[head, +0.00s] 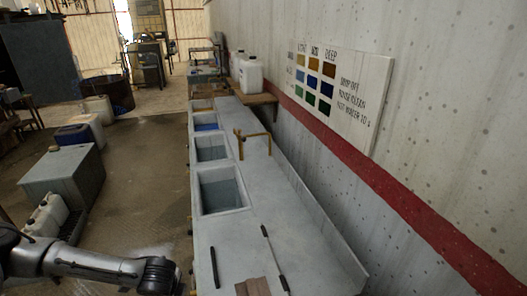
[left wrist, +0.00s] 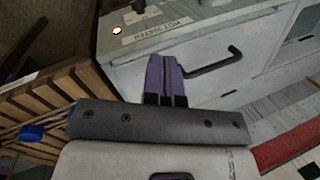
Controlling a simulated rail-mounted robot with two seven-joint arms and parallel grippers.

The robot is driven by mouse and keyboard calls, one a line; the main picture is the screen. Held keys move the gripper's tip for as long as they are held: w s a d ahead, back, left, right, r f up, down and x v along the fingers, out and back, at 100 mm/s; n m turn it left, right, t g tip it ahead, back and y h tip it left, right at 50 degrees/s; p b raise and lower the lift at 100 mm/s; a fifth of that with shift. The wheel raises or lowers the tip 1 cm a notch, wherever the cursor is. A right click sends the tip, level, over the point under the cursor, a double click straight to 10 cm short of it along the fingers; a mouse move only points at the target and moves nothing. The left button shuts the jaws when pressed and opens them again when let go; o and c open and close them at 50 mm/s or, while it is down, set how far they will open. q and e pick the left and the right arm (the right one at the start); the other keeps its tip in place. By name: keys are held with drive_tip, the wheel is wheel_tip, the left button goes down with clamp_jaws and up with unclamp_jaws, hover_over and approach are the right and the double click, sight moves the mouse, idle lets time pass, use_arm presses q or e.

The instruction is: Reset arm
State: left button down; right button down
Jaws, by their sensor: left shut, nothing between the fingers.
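My left arm (head: 95,266) enters the head view from the lower left, and its dark wrist end is beside the left edge of the long grey counter (head: 223,242). The fingers are not clear in that view. In the left wrist view, my left gripper (left wrist: 164,60) shows purple-grey fingers pressed together with nothing between them. The fingers point at a pale front panel with a dark bar handle (left wrist: 217,65) to their right. Whether they touch the panel I cannot tell. My right gripper is in neither view.
The counter holds several sunken basins (head: 222,192) and a brass tap (head: 254,145). A wall with a colour chart (head: 322,82) bounds its right side. A grey box (head: 62,175) stands on the left floor. A slatted wooden piece (left wrist: 40,98) is left of the fingers.

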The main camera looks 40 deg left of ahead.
use_arm(q)
drive_tip(key=w+d+r+n+t, duration=0.2)
drive_tip(key=w+d+t, duration=0.1)
drive_tip(key=d, duration=0.5)
drive_tip(key=w+d+r+n+t, duration=0.1)
drive_tip(key=w+d+t, duration=0.25)
drive_tip(key=d, duration=0.55)
drive_tip(key=s+d+f+n+g+h, duration=0.1)
drive_tip(key=s+d+f+n, duration=0.1)
drive_tip(key=s, duration=0.3)
drive_tip(key=s+d+f+n+g+h, duration=0.1)
drive_tip(key=s+d+f+n+g, duration=0.1)
drive_tip(key=s+f, duration=0.3)
drive_tip(key=s+d+f+n+g+h, duration=0.1)
drive_tip(key=s+d+f+n+g, duration=0.1)
drive_tip(key=s+d+f, duration=0.2)
drive_tip(key=shift+s+d, duration=0.1)
drive_tip(key=shift+s, duration=1.65)
wheel_tip(320, 180, up, 32)
drive_tip(key=p, duration=3.1)
drive_tip(key=shift+w+f, duration=0.2)
drive_tip(key=shift+w, duration=0.15)
